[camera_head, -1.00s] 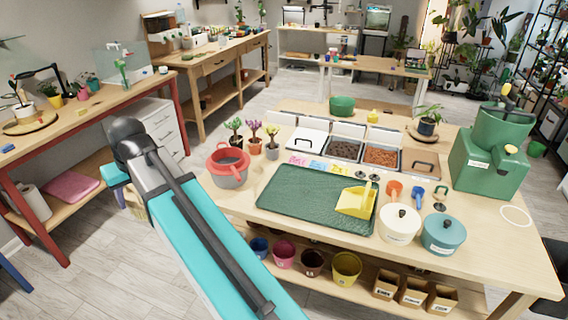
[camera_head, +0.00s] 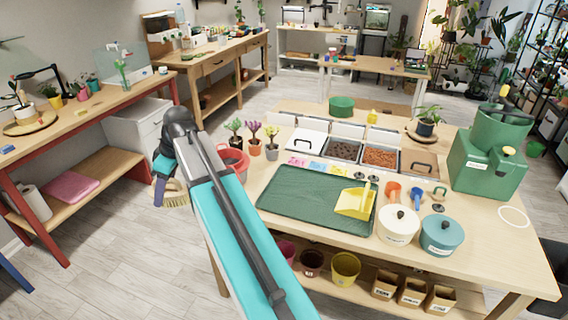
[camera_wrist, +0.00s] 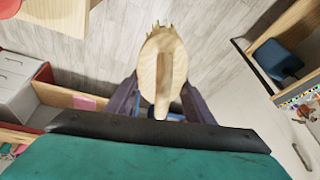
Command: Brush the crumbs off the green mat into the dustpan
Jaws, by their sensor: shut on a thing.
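The dark green mat (camera_head: 295,200) lies flat on the wooden potting table. The yellow dustpan (camera_head: 353,204) rests on the mat's right end. I cannot make out crumbs on the mat at this size. My gripper (camera_head: 165,183) is out to the left of the table, over the floor, apart from the mat. It is shut on a pale wooden brush (camera_head: 177,196) whose bristles show below the jaws. In the wrist view, the brush (camera_wrist: 162,65) stands between the two dark fingers of my gripper (camera_wrist: 160,92), bristles pointing away.
Three small plants (camera_head: 254,140) are behind the mat. A cream pot (camera_head: 399,225) and a teal pot (camera_head: 441,236) stand right of the dustpan.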

